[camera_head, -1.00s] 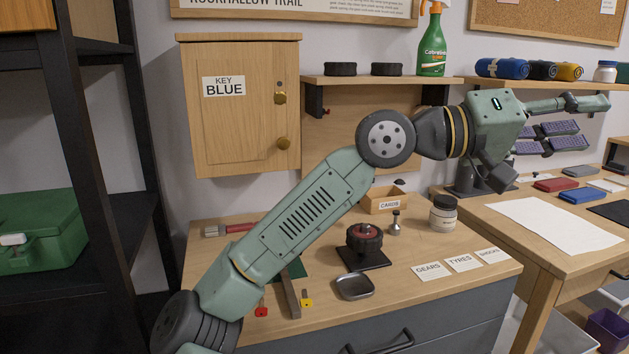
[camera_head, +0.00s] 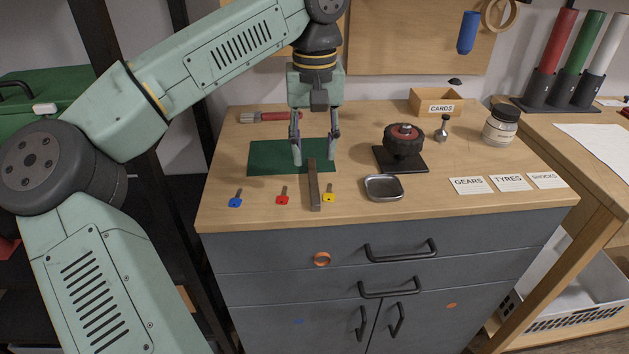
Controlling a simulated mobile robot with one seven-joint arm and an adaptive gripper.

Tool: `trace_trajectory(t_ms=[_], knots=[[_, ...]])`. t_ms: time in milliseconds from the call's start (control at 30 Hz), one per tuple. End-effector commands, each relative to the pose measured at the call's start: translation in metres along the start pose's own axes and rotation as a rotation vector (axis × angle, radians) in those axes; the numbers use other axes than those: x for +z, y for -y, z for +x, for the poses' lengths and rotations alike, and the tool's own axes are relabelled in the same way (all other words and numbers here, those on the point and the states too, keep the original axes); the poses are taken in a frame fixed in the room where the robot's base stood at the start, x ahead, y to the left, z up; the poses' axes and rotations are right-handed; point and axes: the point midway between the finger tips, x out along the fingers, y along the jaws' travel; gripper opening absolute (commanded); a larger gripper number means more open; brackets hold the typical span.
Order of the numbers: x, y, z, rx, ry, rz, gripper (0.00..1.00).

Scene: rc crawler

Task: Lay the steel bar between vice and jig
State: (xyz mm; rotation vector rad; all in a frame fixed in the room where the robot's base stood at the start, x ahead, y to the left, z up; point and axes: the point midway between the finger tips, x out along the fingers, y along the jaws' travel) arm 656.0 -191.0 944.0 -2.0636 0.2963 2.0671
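The steel bar (camera_head: 314,188) is a long grey-brown bar. It lies on the wooden worktop, pointing toward the front edge, with its far end at the green mat (camera_head: 268,158). My gripper (camera_head: 315,158) points down over the mat, its two fingers spread on either side of the bar's far end. It is open, and I see no contact with the bar; its exact height is hard to tell. A black knobbed wheel with a red centre (camera_head: 404,138) stands on a dark base plate to the right. I cannot identify a vice or a jig here.
A metal tray (camera_head: 383,187) sits to the right. A red-handled brush (camera_head: 270,117) lies behind the mat.

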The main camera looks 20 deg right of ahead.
Motion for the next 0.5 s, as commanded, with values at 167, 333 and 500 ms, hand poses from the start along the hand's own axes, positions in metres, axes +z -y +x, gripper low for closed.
trace_trajectory(t_ms=[167,333,500], knots=[[0.000,0.000,0.013,0.001,-0.001,0.002,0.38],[-0.001,0.003,0.035,0.002,0.002,0.003,0.38],[-0.002,0.003,0.057,0.003,0.000,0.004,0.38]])
